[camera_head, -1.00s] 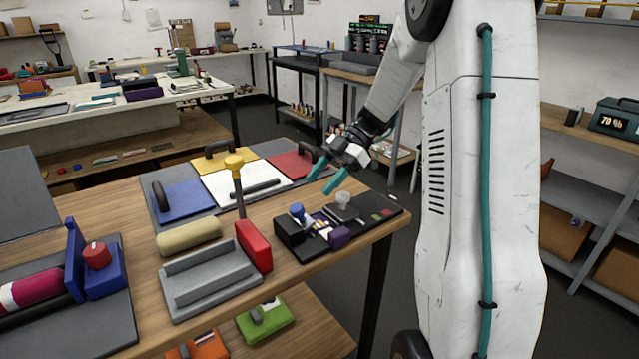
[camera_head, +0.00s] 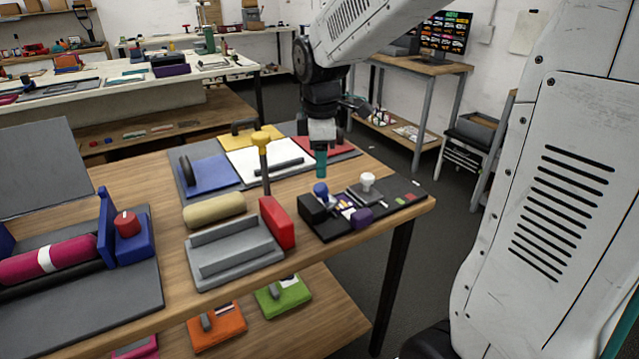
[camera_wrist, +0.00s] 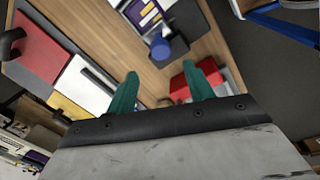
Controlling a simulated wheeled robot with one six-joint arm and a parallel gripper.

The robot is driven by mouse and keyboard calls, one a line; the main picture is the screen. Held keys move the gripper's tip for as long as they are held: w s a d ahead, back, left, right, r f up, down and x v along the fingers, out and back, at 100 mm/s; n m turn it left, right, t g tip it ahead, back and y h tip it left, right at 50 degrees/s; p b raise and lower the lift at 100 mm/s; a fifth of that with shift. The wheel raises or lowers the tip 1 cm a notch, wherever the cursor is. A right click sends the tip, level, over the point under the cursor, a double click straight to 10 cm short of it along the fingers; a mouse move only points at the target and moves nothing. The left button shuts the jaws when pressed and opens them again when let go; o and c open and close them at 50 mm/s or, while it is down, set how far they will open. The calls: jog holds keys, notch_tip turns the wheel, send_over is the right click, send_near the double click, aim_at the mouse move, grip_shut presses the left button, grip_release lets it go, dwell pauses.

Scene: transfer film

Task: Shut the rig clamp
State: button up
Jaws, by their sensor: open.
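On the near wooden table a grey stepped rig (camera_head: 240,262) has a red block (camera_head: 277,224) at its right end. A lever with a yellow knob (camera_head: 261,138) stands upright behind it. A beige roll (camera_head: 214,210) lies along its back edge. I cannot tell for sure which part is the clamp. My gripper (camera_head: 321,163) points down above the table, behind and right of the red block, apart from it. In the wrist view its teal fingers (camera_wrist: 163,80) are spread with nothing between them. The red block (camera_wrist: 185,88) shows beyond the right finger there; the lever cannot be made out.
A black tray (camera_head: 335,228) with blue and white knobs and a purple block lies right of the rig. A mat with blue, white, yellow and red panels (camera_head: 210,174) is behind. A magenta roll (camera_head: 50,261) and blue stand (camera_head: 132,250) are at left.

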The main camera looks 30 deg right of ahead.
aim_at(319, 187)
jog(key=f, duration=0.5)
jog(key=w+f, duration=0.1)
jog(key=f, duration=0.1)
jog(key=shift+d+f, duration=0.2)
jog(key=shift+f, duration=0.1)
